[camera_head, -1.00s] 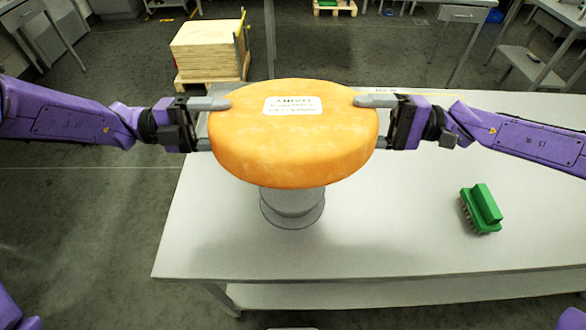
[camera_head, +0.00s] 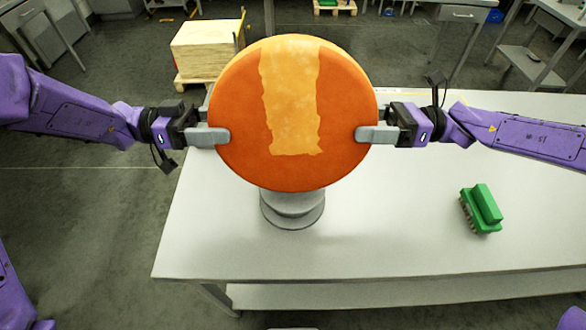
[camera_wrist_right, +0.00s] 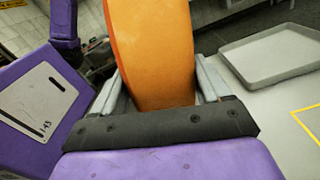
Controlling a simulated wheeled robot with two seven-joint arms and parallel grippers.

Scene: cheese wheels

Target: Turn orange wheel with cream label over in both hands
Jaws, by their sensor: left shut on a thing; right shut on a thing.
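The orange cheese wheel (camera_head: 240,120) is held up between both grippers above the table. It stands tilted nearly upright, with a darker orange face toward the head camera. A paler, ragged-edged band runs down that face from the top. The cream label is hidden from view. My left gripper (camera_head: 222,136) is shut on the wheel's left rim. My right gripper (camera_head: 364,134) is shut on its right rim. The right wrist view shows the wheel (camera_wrist_right: 152,50) between the two fingers. A grey round stand (camera_head: 292,207) is below and partly behind the wheel.
The white table (camera_head: 400,230) has free room in front and to the right. A green brush (camera_head: 482,208) lies on its right part. A grey tray (camera_wrist_right: 275,55) shows in the right wrist view. A wooden stack on a pallet (camera_head: 205,50) stands on the floor behind.

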